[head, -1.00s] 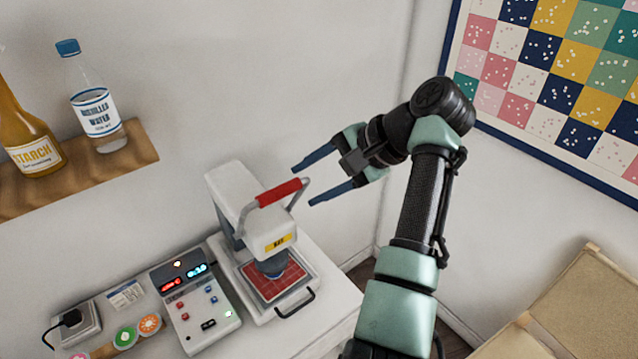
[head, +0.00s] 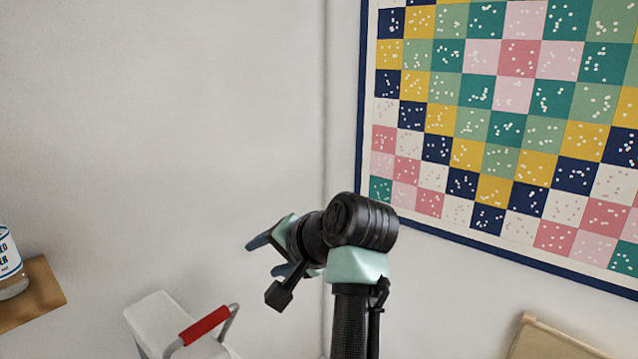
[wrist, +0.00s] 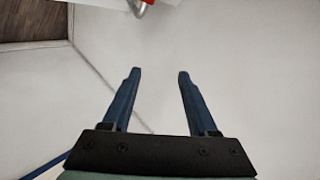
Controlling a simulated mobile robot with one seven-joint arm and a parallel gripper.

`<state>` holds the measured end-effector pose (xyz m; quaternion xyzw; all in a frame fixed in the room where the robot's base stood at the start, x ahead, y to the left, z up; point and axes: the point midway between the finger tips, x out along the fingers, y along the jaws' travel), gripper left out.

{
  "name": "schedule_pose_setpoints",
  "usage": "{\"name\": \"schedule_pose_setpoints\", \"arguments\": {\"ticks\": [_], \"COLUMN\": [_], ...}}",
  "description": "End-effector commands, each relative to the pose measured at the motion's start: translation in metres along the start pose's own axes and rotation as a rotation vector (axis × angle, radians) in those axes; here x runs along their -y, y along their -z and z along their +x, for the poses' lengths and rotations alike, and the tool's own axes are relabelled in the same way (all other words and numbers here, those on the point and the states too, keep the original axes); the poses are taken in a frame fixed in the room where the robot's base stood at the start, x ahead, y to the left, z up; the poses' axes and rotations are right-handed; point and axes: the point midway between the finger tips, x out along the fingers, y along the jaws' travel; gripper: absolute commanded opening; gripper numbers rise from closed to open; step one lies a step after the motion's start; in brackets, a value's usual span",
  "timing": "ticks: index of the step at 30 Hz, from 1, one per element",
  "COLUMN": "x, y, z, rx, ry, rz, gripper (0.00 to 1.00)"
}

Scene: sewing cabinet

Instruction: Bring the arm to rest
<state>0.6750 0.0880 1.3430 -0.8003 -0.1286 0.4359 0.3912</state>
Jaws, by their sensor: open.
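My gripper (wrist: 158,74) is open and empty. In the wrist view its two blue fingers stand apart with only white wall between them. In the head view my gripper (head: 264,255) is up in front of the wall, to the right of and above the white press (head: 160,322) with its red handle (head: 204,325). The fingers are partly hidden there by my own wrist. The gripper touches nothing that I can see.
A patchwork quilt (head: 500,125) in a navy border hangs on the right wall. A wooden shelf (head: 40,290) with a labelled bottle (head: 10,265) is at the left edge. A beige object (head: 550,340) is at the lower right. The wall above the gripper is clear.

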Motion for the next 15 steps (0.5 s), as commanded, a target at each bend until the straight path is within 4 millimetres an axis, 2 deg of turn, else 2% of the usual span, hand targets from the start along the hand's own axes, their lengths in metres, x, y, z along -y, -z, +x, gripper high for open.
{"name": "schedule_pose_setpoints", "arguments": {"ticks": [3, 5, 8, 11, 15], "x": [0.021, 0.035, 0.06, 0.085, 0.114], "y": [0.029, 0.041, 0.05, 0.046, 0.017], "z": [-0.033, -0.057, -0.108, -0.17, -0.261], "rx": [-0.29, -0.44, -0.692, -0.949, -1.293], "ry": [0.05, 0.071, 0.097, 0.111, 0.111], "rz": [-0.19, -0.288, -0.451, -0.607, -0.795], "gripper": [0.59, 0.59, 0.59, 0.59, 0.59]}}
